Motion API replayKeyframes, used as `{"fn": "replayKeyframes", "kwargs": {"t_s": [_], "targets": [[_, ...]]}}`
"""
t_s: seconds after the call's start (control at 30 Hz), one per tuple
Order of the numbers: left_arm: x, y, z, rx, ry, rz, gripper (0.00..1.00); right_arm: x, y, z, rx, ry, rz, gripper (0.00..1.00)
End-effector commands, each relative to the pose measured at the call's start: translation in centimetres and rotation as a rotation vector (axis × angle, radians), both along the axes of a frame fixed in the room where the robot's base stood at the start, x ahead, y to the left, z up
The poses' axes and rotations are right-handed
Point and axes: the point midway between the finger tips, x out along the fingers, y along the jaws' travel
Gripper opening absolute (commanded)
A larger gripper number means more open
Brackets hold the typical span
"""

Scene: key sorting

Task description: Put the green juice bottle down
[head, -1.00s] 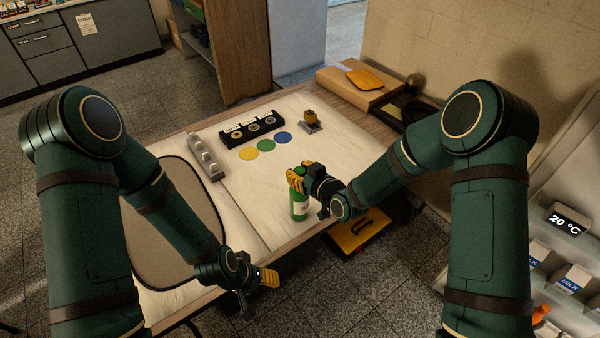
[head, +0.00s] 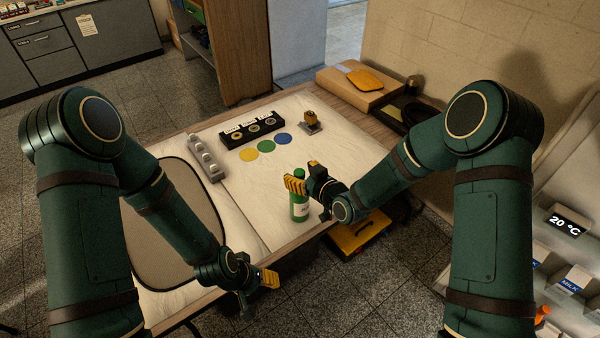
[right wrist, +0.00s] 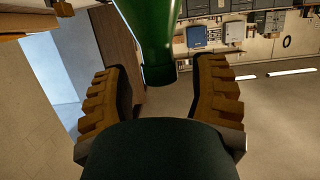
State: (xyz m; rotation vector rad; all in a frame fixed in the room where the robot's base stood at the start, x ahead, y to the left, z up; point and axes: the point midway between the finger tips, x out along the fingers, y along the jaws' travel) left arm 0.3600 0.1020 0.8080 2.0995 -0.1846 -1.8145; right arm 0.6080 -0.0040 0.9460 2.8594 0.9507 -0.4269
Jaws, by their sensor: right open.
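The green juice bottle (head: 300,207) stands upright on the table near its front edge, with a pale label on its side. My right gripper (head: 296,185) is at the bottle's upper part, its yellow fingers spread. In the right wrist view the green bottle (right wrist: 150,40) shows between the open fingers (right wrist: 160,90), with a gap on both sides. My left gripper (head: 268,278) hangs low at the table's front left edge, away from the bottle; its jaw opening is too small to make out.
The table (head: 270,200) has a grey mat (head: 175,230), a power strip (head: 205,158), a black key holder (head: 254,132) and yellow, green and blue discs (head: 266,146). A cardboard box (head: 352,92) lies at the back right. Table around the bottle's left is clear.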

Motion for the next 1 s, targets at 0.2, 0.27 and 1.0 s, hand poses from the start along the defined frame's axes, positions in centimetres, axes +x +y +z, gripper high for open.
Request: {"fn": "replayKeyframes", "kwargs": {"t_s": [0.2, 0.27, 1.0], "targets": [[0.0, 0.0, 0.0, 0.0, 0.0, 0.0, 0.55, -3.4, -2.8, 1.3, -0.001, 0.001, -0.004, 0.59], [0.0, 0.0, 0.0, 0.0, 0.001, 0.0, 0.55, -4.4, -3.4, 1.7, -0.001, 0.001, -0.004, 0.59], [0.0, 0.0, 0.0, 0.0, 0.001, 0.0, 0.55, -18.0, -9.2, -10.3, 0.005, 0.81, -0.31, 0.59]]}}
